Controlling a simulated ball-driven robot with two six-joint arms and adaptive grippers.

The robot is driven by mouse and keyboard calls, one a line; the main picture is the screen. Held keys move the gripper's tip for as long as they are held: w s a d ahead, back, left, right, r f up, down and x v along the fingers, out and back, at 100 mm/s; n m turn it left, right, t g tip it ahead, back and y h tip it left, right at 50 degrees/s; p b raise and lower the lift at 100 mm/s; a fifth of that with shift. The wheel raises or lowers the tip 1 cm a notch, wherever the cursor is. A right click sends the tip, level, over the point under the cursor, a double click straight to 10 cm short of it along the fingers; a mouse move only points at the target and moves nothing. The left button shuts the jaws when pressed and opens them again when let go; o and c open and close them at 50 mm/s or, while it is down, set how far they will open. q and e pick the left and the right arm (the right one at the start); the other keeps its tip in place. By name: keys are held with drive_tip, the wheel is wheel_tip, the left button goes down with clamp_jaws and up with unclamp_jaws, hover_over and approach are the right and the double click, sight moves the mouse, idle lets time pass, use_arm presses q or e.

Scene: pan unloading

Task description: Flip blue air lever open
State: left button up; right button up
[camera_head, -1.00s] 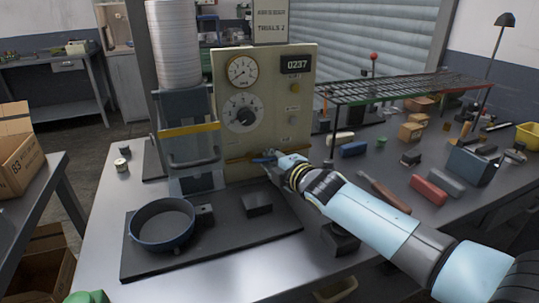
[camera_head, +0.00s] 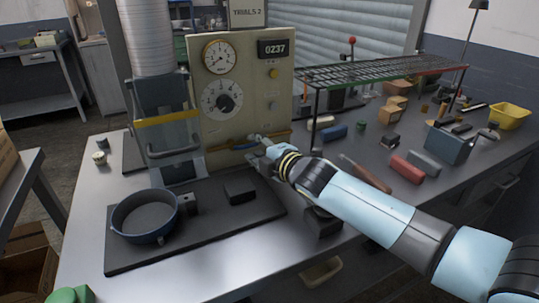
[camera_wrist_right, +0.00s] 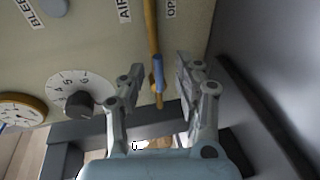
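The blue air lever (camera_wrist_right: 158,72) is on a brass-coloured pipe across the lower front of the cream panel (camera_head: 245,105). In the wrist view it lies between the two spread fingers of my right gripper (camera_wrist_right: 159,82), with gaps on both sides. In the head view my right gripper (camera_head: 256,148) is at the panel's lower right, and its fingers partly hide the lever. The pipe (camera_head: 226,147) shows to the left of the gripper. Labels reading AIR and part of OPEN flank the pipe in the wrist view. My left gripper is not in view.
A clear-fronted guard (camera_head: 168,125) stands left of the panel. A round dark pan (camera_head: 145,214) and a black block (camera_head: 239,191) sit on the black base plate (camera_head: 205,235). A wire rack (camera_head: 385,70) and loose items are at the right.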

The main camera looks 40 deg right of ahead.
drive_tip(key=v, duration=0.9)
drive_tip(key=shift+s+r, duration=0.1)
drive_tip(key=shift+s, duration=0.2)
